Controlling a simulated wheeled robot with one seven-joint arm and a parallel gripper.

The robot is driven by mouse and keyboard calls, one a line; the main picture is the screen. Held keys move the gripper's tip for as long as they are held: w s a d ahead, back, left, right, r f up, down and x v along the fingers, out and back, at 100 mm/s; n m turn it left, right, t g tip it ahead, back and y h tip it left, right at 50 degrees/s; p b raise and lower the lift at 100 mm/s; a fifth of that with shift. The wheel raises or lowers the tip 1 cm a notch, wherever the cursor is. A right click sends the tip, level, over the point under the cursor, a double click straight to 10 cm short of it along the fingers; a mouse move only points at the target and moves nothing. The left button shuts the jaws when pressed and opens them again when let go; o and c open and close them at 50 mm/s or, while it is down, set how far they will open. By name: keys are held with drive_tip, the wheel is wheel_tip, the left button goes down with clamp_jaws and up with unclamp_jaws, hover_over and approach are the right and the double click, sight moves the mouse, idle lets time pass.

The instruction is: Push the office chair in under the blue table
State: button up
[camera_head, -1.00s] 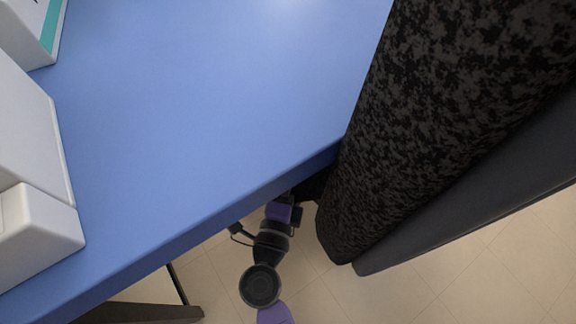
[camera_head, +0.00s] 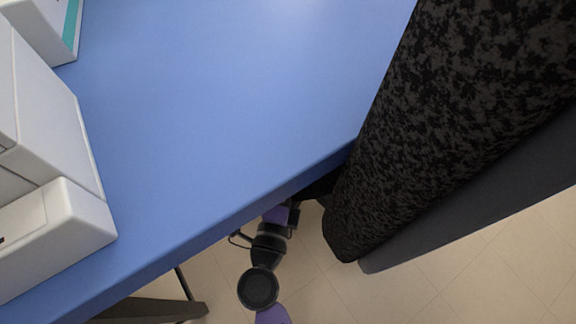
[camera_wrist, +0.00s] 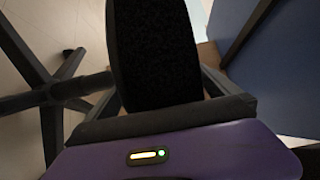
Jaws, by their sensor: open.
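The blue table (camera_head: 215,110) fills the left and middle of the head view. The office chair's speckled black part with a dark grey shell (camera_head: 445,120) stands at the right, overlapping the table's edge in the picture; whether they touch I cannot tell. In the wrist view a black padded part of the chair (camera_wrist: 155,55) lies right in front of my gripper (camera_wrist: 160,98). The chair's star base (camera_wrist: 48,93) shows at the left there. My gripper is open; contact with the chair is unclear. In the head view the gripper itself is hidden, and my purple and black arm shows below the table edge.
White boxy devices (camera_head: 50,215) stand on the table's left side. A dark table leg (camera_head: 150,310) shows at the bottom left. A blue panel (camera_wrist: 275,75) is at the right of the wrist view. The tiled floor (camera_head: 480,265) at the lower right is clear.

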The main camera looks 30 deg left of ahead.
drive_tip(key=p+v, duration=0.1)
drive_tip(key=v, duration=0.6)
drive_tip(key=shift+p, duration=0.4)
drive_tip(key=shift+s, duration=0.1)
drive_tip(key=s+d+r+n+t+h, duration=0.1)
drive_tip(key=s+d+r+n, duration=0.1)
drive_tip(key=d, duration=0.7)
drive_tip(key=s+d+r+n+t+h, duration=0.1)
drive_tip(key=d+n+h, duration=0.1)
drive_tip(key=d, duration=0.8)
drive_tip(key=s+d+r+n+g+h, duration=0.25)
drive_tip(key=s+d+n, duration=0.25)
drive_tip(key=s+d, duration=0.25)
drive_tip(key=s+d+r+n+g+h, duration=0.1)
drive_tip(key=s+d+r+n, duration=0.4)
drive_tip(key=d, duration=0.4)
wheel_tip(320, 180, up, 31)
drive_tip(key=s+p, duration=0.1)
drive_tip(key=p, duration=3.1)
drive_tip(key=shift+s, duration=0.1)
drive_tip(key=shift+c, duration=0.4)
